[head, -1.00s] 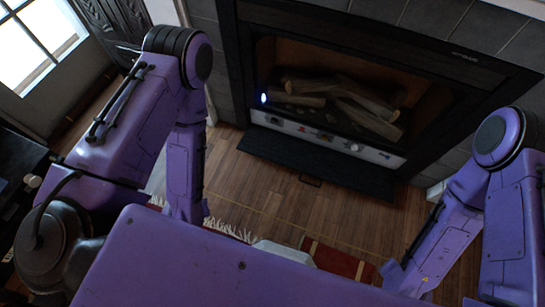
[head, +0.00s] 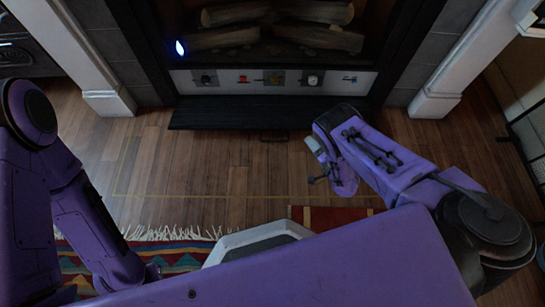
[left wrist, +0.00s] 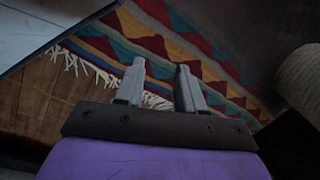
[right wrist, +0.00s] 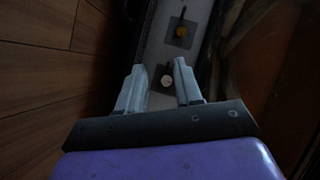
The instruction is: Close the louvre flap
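The louvre flap (head: 270,112) is a dark, wide panel at the foot of the fireplace. It is folded down in front of the control strip (head: 272,80), which is exposed. A thin dark loop (head: 274,137) shows at the flap's front edge. My right gripper (head: 312,146) is in front of the flap, right of its middle, apart from it in the head view. In the right wrist view its fingers (right wrist: 157,72) are open and empty, with the strip's white dial seen between them. My left gripper (left wrist: 162,65) is open and empty above the rug.
The fireplace (head: 385,60) has logs (head: 318,12) inside and white side columns (head: 455,65). The wooden floor (head: 215,165) before it is clear. A striped fringed rug (head: 185,255) lies nearer me. A black rack (head: 530,150) stands at right.

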